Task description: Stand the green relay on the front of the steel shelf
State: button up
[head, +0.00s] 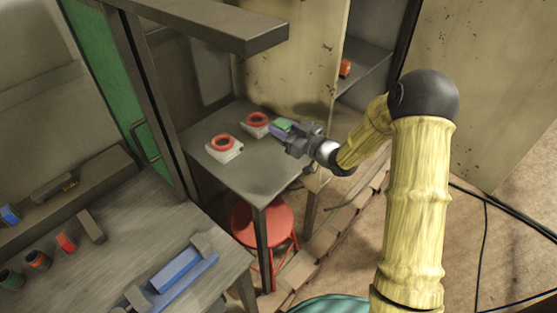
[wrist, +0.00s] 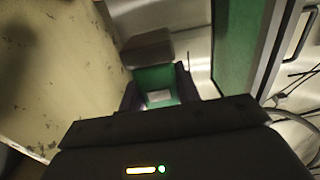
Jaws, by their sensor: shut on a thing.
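The green relay (head: 283,125) shows as a small green block at the tip of my gripper (head: 286,133) in the head view, above the far right part of the grey table. In the wrist view the relay (wrist: 158,88) is green with a pale label and sits between the two dark fingers, which are shut on it. Its lower end is hidden by the gripper body. A grey shelf (head: 366,78) shows at the upper right of the head view, behind the cream panel, with an orange thing on it. I cannot tell whether the relay touches the table.
Two red rings on pale bases (head: 224,149) stand on the grey table (head: 240,178). A cream panel (head: 290,60) rises behind my gripper. A grey beam (head: 215,25) hangs above. A red stool (head: 262,222) stands below. A workbench (head: 120,235) with several parts is at lower left.

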jog(key=shift+s+f, duration=0.1)
jog(key=shift+f, duration=0.2)
jog(key=shift+w+f+p, duration=0.2)
jog(key=shift+f+p, duration=0.4)
jog(key=shift+f, duration=2.05)
jog(key=shift+a+f+p, duration=0.1)
jog(key=shift+f+p, duration=0.35)
jog(key=shift+f, duration=1.6)
jog(key=shift+f, duration=0.1)
jog(key=shift+f, duration=0.1)
jog(key=o, duration=1)
